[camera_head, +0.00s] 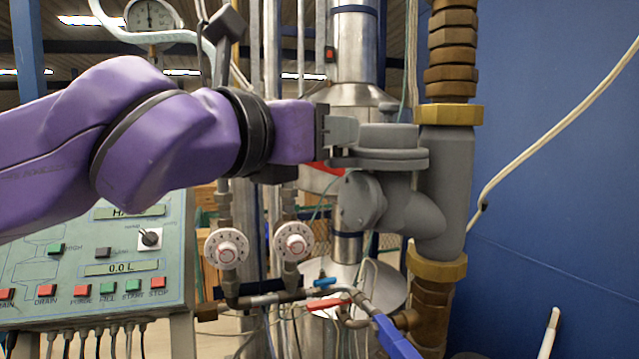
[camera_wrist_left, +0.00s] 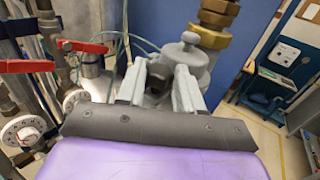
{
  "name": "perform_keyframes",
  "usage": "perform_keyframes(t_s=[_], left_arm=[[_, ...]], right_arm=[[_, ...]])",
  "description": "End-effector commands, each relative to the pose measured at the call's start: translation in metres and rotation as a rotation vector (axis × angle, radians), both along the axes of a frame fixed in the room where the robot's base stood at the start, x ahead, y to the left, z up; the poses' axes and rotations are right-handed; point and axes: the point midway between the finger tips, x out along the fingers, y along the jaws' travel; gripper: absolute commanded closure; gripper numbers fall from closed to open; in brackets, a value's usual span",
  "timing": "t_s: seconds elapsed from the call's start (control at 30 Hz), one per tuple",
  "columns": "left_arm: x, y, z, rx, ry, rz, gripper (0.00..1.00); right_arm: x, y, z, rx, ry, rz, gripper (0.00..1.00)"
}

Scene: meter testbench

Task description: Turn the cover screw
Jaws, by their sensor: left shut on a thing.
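The grey meter body (camera_head: 385,195) with its round, flanged top (camera_head: 390,138) is fixed to the vertical pipe. My left gripper (camera_head: 345,135) reaches in from the left, its grey fingers at the left edge of the meter's top. In the left wrist view, the two fingers of my left gripper (camera_wrist_left: 158,85) stand on either side of a small dark piece (camera_wrist_left: 156,97), in front of the grey meter housing (camera_wrist_left: 183,58). The gripper is shut on this piece, which looks like the cover screw. In the head view the fingers hide the screw. My right gripper is in neither view.
A control panel (camera_head: 95,262) with buttons and displays stands at the lower left. Two round white dials (camera_head: 226,249) and (camera_head: 293,242), a red-handled valve (camera_head: 328,305) and a blue-handled valve (camera_head: 325,282) sit below the arm. Thick brown pipe fittings (camera_head: 453,50) rise above the meter.

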Motion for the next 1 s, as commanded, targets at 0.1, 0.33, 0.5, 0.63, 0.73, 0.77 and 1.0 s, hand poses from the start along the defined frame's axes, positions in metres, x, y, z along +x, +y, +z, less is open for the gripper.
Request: perform_keyframes(t_s=[0.1, 0.33, 0.5, 0.63, 0.73, 0.77, 1.0], left_arm=[[-0.002, -0.006, -0.011, 0.007, 0.003, 0.108, 0.94], [-0.003, -0.01, -0.007, 0.008, 0.005, 0.328, 0.94], [-0.003, -0.014, -0.005, 0.008, 0.006, 0.489, 0.94], [-0.003, -0.016, -0.003, 0.007, 0.008, 0.609, 0.94], [-0.003, -0.018, -0.003, 0.007, 0.009, 0.696, 0.94], [-0.002, -0.019, -0.003, 0.007, 0.01, 0.721, 0.94], [-0.002, -0.021, -0.003, 0.006, 0.012, 0.885, 0.94]], right_arm=[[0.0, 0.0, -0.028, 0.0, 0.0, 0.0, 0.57], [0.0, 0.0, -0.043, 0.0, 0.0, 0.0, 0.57], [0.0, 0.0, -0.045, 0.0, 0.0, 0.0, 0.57], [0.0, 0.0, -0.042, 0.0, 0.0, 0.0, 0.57], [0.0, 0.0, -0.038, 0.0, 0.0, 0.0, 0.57], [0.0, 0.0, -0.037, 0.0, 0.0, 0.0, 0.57], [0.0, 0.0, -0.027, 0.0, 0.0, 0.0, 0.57]])
